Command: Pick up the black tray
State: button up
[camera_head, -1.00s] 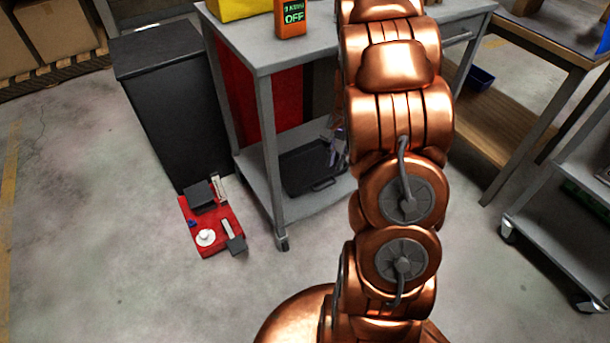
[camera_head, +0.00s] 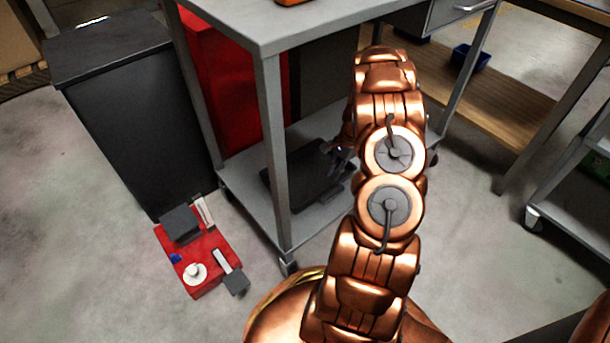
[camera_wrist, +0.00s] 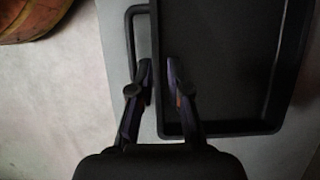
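The black tray (camera_head: 290,178) lies on the lower shelf of the grey cart. In the wrist view the tray (camera_wrist: 290,70) fills the right half, with a loop handle (camera_wrist: 130,45) on its left side. My gripper (camera_head: 336,160) is low at the tray's right end in the head view. In the wrist view my gripper (camera_wrist: 159,82) is open, its left fingertip over the handle loop and its right fingertip over the tray's edge. The tray's side wall shows between the fingers. Contact cannot be told.
The grey cart's top (camera_head: 265,22) is above the shelf, and a front leg (camera_head: 273,150) stands beside the tray. A dark cabinet (camera_head: 135,120) stands left. A red board with small items (camera_head: 205,250) lies on the floor. A wooden shelf (camera_head: 480,95) is at right.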

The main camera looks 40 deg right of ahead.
aim_at(327, 188)
jog(key=shift+x, duration=0.9)
jog(key=b+x, duration=0.3)
jog(key=x, duration=0.2)
jog(key=shift+s, duration=0.1)
jog(key=shift+r, duration=0.1)
jog(key=shift+c, duration=0.2)
grip_shut()
